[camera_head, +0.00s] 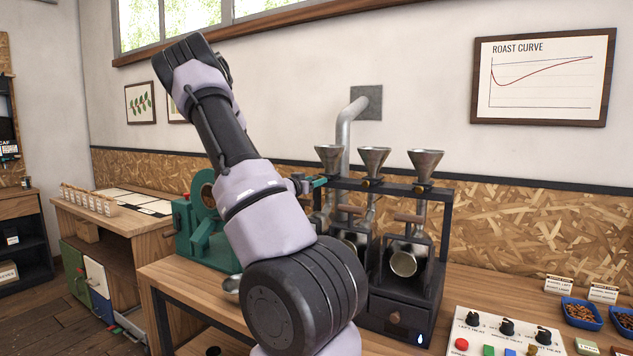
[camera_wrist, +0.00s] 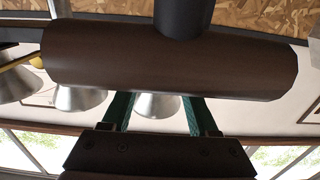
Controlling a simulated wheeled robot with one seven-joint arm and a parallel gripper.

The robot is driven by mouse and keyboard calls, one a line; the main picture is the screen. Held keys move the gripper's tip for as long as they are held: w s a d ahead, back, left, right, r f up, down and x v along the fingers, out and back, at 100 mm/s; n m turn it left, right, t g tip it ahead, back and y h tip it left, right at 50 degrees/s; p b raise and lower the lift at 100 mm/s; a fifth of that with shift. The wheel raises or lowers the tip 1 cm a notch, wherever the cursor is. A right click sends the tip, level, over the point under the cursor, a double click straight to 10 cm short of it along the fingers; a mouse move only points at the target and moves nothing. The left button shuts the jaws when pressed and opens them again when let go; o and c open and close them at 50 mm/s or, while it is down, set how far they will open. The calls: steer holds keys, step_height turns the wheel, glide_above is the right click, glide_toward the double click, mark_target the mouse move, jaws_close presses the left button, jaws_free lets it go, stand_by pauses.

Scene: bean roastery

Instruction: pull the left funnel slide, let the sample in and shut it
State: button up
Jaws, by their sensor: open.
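The left funnel (camera_head: 329,158) is a metal cone on the dark rack of the roaster, left of two others. My gripper (camera_head: 318,182) is just below it, its green fingers at the rack's left end. Its slide is hidden by the gripper in the head view. The wrist view is upside down. There my open green fingers (camera_wrist: 160,110) run behind a thick brown cylinder (camera_wrist: 160,62) with a dark stem, and their tips are hidden. A metal cone (camera_wrist: 158,105) shows between them. I cannot tell whether the fingers touch anything.
The middle funnel (camera_head: 374,160) and right funnel (camera_head: 425,164) stand close by, each with a brass-coloured knob below. A control panel (camera_head: 500,335) and blue bean trays (camera_head: 581,313) lie at right. A green machine (camera_head: 203,225) stands behind my arm.

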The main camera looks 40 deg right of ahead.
steer(key=shift+x, duration=0.8)
jaws_close()
stand_by(0.9)
